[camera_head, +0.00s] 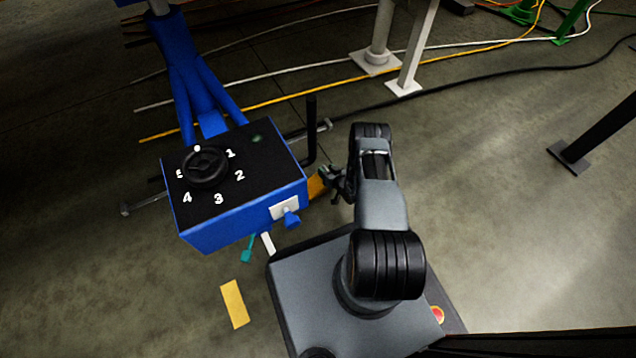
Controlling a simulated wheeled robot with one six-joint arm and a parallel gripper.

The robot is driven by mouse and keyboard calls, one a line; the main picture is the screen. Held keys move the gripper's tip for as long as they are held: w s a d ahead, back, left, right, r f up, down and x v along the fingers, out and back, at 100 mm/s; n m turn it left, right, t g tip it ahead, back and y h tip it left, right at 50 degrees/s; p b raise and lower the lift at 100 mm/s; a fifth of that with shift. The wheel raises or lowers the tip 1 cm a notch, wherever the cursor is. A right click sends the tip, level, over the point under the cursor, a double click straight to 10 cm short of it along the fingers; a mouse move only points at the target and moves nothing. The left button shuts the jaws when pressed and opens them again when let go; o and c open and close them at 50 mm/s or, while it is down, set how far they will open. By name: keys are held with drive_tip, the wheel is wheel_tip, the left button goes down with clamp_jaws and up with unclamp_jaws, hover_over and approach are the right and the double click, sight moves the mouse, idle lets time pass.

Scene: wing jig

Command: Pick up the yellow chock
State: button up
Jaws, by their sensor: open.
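My gripper (333,182) is dark, small in view and open, at the right side of the blue box. An orange-yellow piece (316,187) shows just left of the gripper, partly hidden by the box and the gripper. I cannot tell whether they touch. A flat-looking yellow rectangular piece (235,304) lies on the floor at the lower left, well apart from the gripper. I cannot tell for sure which of the two is the yellow chock.
The blue box (215,237) with a black numbered dial (206,167) stands close left of my gripper. A black upright bar (311,130) rises at its right edge. Cables, including an orange one (345,81), cross the floor behind. Floor at right is mostly clear.

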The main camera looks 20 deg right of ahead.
drive_tip(key=shift+c, duration=0.3)
drive_tip(key=shift+a, duration=0.1)
clamp_jaws()
drive_tip(key=shift+r, duration=0.1)
idle(0.8)
